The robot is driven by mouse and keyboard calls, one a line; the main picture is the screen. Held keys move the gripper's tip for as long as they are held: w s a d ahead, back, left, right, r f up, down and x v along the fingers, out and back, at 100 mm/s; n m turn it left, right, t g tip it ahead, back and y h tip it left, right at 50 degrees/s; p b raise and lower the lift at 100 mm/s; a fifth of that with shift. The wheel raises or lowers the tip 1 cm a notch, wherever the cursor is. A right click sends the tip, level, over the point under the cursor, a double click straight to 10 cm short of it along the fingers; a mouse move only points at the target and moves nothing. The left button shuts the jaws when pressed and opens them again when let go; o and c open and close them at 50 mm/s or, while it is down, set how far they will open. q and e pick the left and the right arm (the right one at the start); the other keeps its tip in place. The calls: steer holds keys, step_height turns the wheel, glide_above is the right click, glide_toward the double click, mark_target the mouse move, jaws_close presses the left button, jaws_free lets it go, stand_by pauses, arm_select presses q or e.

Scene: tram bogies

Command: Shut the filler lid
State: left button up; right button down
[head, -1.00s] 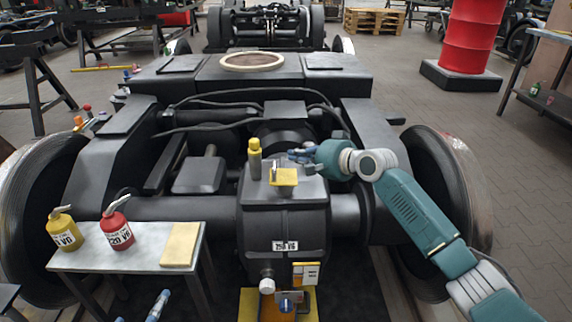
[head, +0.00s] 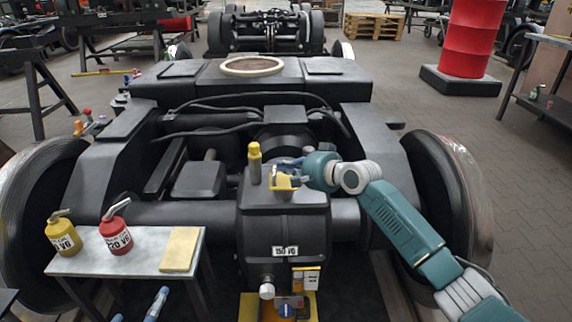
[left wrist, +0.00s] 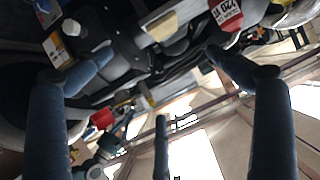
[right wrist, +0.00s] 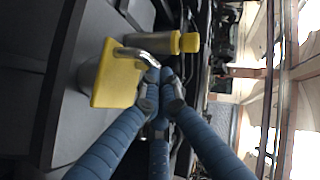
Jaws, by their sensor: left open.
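The yellow filler lid (head: 284,184) is on top of the dark gearbox housing (head: 285,222), right of a yellow-capped cylinder (head: 255,163). In the right wrist view the lid (right wrist: 116,78) shows as a square yellow plate with a curved silver bar (right wrist: 138,57) across it. My right gripper (head: 288,164) is just behind the lid. Its fingertips (right wrist: 160,88) are drawn together at the end of the bar; whether they touch it is unclear. My left gripper (head: 157,303) is open and empty, low at the bottom left; its fingers are spread in the left wrist view (left wrist: 155,85).
A small table (head: 130,262) at the left holds a yellow can (head: 63,236), a red can (head: 116,236) and a yellow pad (head: 180,250). Large wheels (head: 455,225) flank the frame. Cables run behind the housing.

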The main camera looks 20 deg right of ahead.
steer(key=shift+a+f+p, duration=0.15)
steer(key=shift+a+p, duration=0.25)
steer(key=shift+p, duration=0.2)
steer(key=shift+f, duration=0.1)
arm_select(q)
steer(key=s+a+f+g+y, duration=0.1)
steer(key=s+a+f+g, duration=0.1)
steer(key=s+f+g, duration=0.2)
step_height(320, 180, down, 2)
steer(key=shift+s+a+f, duration=0.2)
steer(key=shift+s+f, duration=0.05)
steer(key=shift+s, duration=0.7)
arm_select(e)
steer(key=shift+a, duration=0.1)
steer(key=shift+f, duration=0.1)
arm_select(q)
steer(key=shift+s, duration=0.1)
arm_select(e)
steer(key=shift+s+d+r+p, duration=0.1)
steer(key=shift+d+r+p, duration=0.3)
steer(key=shift+d, duration=0.25)
arm_select(q)
steer(key=s+f+g, duration=0.1)
steer(key=s, duration=0.1)
steer(key=s+a+f+g, duration=0.1)
steer(key=shift+s+a+f+y, duration=0.2)
steer(key=shift+s+y, duration=0.15)
steer(key=shift+y, duration=0.05)
